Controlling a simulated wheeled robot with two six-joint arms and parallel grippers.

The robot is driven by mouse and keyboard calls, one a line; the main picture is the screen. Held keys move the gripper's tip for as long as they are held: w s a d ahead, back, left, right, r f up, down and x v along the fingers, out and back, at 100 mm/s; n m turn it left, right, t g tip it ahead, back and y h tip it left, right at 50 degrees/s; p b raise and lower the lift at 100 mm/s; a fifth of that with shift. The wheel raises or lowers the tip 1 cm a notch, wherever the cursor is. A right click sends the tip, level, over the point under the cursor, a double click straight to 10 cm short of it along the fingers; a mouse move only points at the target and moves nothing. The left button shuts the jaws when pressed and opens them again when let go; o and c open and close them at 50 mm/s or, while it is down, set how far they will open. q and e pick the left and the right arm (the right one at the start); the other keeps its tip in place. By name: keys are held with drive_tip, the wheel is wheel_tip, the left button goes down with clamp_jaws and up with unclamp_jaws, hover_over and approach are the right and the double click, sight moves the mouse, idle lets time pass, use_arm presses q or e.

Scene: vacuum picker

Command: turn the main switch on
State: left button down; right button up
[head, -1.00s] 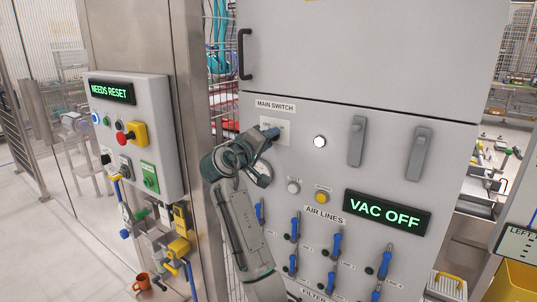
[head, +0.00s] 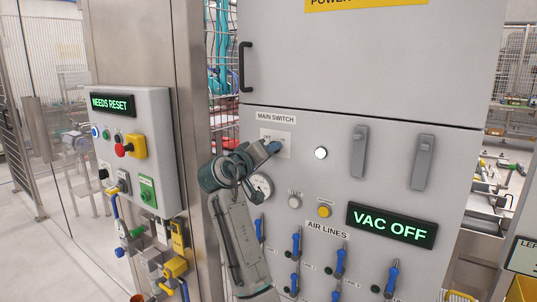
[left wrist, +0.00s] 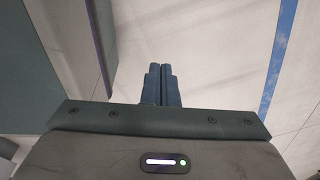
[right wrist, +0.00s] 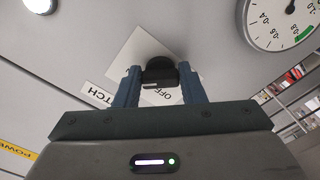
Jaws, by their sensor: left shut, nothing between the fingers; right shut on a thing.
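The main switch (right wrist: 159,71) is a black rotary knob on a pale square plate on the grey cabinet, under the label MAIN SWITCH (head: 276,118). My right gripper (right wrist: 162,78) is shut on the knob, with one blue finger on each side of it. In the head view my right gripper (head: 273,148) reaches the plate (head: 284,135) and hides the knob. Part of the word OFF shows on the plate in the right wrist view. The display (head: 391,225) reads VAC OFF. My left gripper (left wrist: 162,85) is shut and empty, pointing at pale floor.
A control box (head: 133,150) at the left reads NEEDS RESET and has a red knob and coloured buttons. Grey handles (head: 423,162) and several blue air-line valves (head: 391,279) stick out from the cabinet. A round gauge (right wrist: 280,20) is close to my right gripper.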

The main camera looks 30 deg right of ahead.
drive_tip(key=o, duration=1)
use_arm(q)
drive_tip(key=shift+d, duration=0.1)
use_arm(e)
drive_tip(key=shift+a, duration=0.1)
use_arm(q)
drive_tip(key=w+r+b, duration=0.3)
drive_tip(key=w+r, duration=0.1)
drive_tip(key=w, duration=0.3)
drive_tip(key=shift+w+d, duration=0.3)
drive_tip(key=shift+w, duration=0.1)
use_arm(e)
drive_tip(key=v, duration=1)
drive_tip(key=shift+s+a+f, duration=0.1)
drive_tip(key=shift+s+a, duration=0.05)
drive_tip(key=shift+a, duration=0.15)
